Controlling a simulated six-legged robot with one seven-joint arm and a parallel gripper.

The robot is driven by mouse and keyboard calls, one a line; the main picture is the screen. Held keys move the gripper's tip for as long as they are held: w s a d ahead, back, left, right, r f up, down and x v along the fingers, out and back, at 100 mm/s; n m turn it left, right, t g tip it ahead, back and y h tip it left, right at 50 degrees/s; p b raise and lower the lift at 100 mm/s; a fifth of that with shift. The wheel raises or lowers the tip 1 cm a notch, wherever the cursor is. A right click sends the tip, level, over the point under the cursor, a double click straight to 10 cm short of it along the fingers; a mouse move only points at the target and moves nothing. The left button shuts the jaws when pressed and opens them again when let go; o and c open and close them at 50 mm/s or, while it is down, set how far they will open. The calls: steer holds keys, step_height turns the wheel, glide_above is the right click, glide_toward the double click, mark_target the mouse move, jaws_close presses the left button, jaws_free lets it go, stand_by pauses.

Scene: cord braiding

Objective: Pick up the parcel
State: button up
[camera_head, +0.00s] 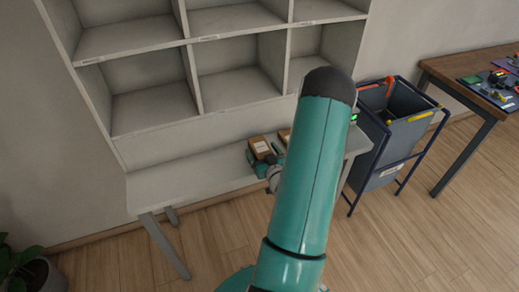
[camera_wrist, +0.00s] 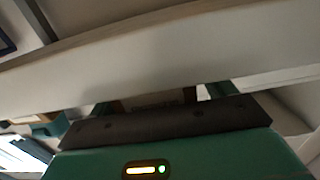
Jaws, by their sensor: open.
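A brown parcel (camera_head: 261,147) with a pale label and dark markings is on the grey sorting bench, left of my teal arm in the head view. My gripper (camera_head: 265,158) is at this parcel, with teal parts on its near side and right; the arm hides some of it. In the wrist view, my open gripper (camera_wrist: 160,99) shows a finger at each side and a brown box face (camera_wrist: 158,101) between them, mostly hidden by the dark palm edge. I cannot tell whether the fingers touch it.
A second brown item (camera_head: 285,134) is partly hidden behind my arm. Empty grey compartments (camera_head: 150,108) rise above the bench (camera_head: 165,188). A grey bin (camera_head: 402,135) on a blue frame stands right, beside a wooden table (camera_head: 462,80). A plant (camera_head: 22,262) is at lower left.

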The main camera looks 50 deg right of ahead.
steer(key=shift+s+r, duration=0.1)
steer(key=shift+s, duration=0.15)
steer(key=shift+w, duration=0.15)
steer(key=c, duration=1.1)
